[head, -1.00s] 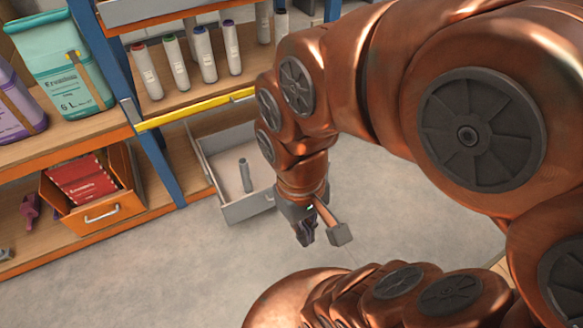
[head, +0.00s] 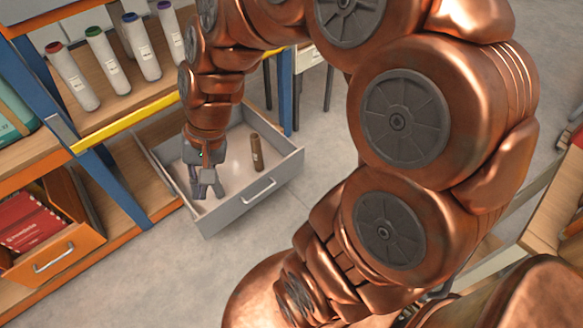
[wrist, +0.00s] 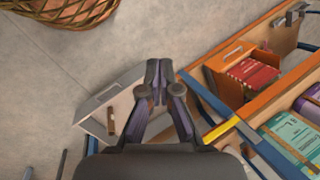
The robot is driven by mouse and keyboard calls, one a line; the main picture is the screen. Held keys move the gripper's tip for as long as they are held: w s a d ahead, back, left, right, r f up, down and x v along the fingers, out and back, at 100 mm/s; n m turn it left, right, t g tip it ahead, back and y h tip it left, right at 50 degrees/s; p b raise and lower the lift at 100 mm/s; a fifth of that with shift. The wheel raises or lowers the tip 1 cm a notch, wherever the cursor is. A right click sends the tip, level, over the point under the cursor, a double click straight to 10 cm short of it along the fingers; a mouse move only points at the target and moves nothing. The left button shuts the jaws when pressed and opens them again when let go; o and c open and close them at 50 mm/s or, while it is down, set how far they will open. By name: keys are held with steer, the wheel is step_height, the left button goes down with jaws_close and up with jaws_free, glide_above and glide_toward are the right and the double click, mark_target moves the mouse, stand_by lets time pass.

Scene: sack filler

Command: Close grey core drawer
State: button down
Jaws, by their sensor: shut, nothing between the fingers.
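The grey core drawer (head: 230,213) stands pulled out at the lower shelf level in the head view, with a bar handle on its front. My gripper (head: 206,190) is shut and empty, pointing down at the drawer's left part. I cannot tell whether the fingertips are inside the drawer or above it. In the wrist view, my gripper (wrist: 153,75) overlaps one side of the drawer (wrist: 124,86), and its fingers hide part of it.
An orange drawer (head: 45,254) with red packets is at the left. A blue post (head: 117,188) and a yellow shelf edge (head: 125,122) are close to my arm. Several rolls with coloured ends stand on the shelf above. A wicker basket (wrist: 62,12) is on the floor. Floor before the drawer is clear.

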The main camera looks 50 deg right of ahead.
steer(key=w+d+f+m+t+y+b, duration=0.1)
steer(key=w+d+f+m+t+b, duration=0.2)
steer(key=w+d+f+m+b, duration=0.45)
steer(key=w+d+f+m+t+y+b, duration=0.1)
steer(key=w+d+f+m+t+b, duration=0.3)
steer(key=w+f, duration=0.6)
steer(key=w+d+f+m+t+h+b, duration=0.15)
steer(key=d+f+m+b, duration=0.4)
steer(key=d+f, duration=0.55)
steer(key=d+f+m+t+h+b, duration=0.15)
steer(key=d+f+m+b, duration=0.5)
steer(key=d, duration=0.65)
steer(key=s+d+f+m+g+h+b, duration=0.1)
steer(key=s+d+f+m+h, duration=0.1)
steer(key=s+d+f+m, duration=0.4)
steer(key=s+d+f+m+h+b, duration=0.2)
steer(key=d+f, duration=0.5)
steer(key=f, duration=0.3)
steer(key=b, duration=0.6)
glide_toward(289, 160)
steer(key=shift+n, duration=0.25)
steer(key=shift+x, duration=3.2)
steer(key=shift+d, duration=0.15)
